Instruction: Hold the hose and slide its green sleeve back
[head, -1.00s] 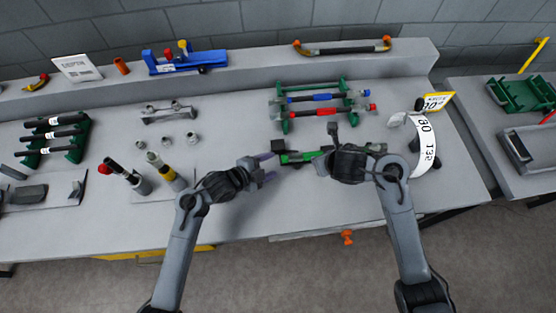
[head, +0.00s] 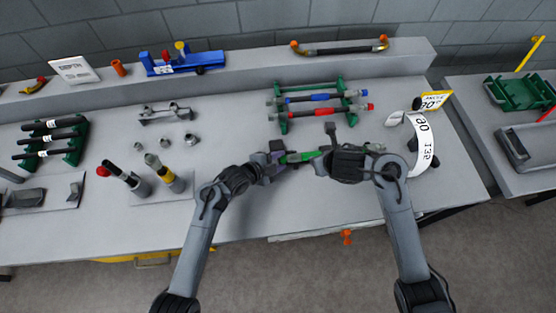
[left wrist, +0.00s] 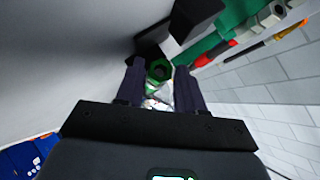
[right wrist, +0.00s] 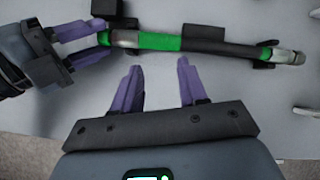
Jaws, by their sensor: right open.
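The hose lies level on dark supports, black with a grey fitting (right wrist: 285,56) at its right end in the right wrist view. Its green sleeve (right wrist: 158,42) sits left of the black stretch (right wrist: 218,47). A green collar (right wrist: 103,38) is at the left end. My left gripper (head: 278,153) has its purple fingers on both sides of that end; the collar also shows between them in the left wrist view (left wrist: 158,70). Whether the fingers press on it is unclear. My right gripper (right wrist: 160,66) is open and empty, in front of the hose and apart from it.
A green rack (head: 281,121) with blue- and red-sleeved hoses stands behind. A white curved scale (head: 421,140) is at right. Upright tools (head: 168,173) stand left of my left arm. Bare table lies between.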

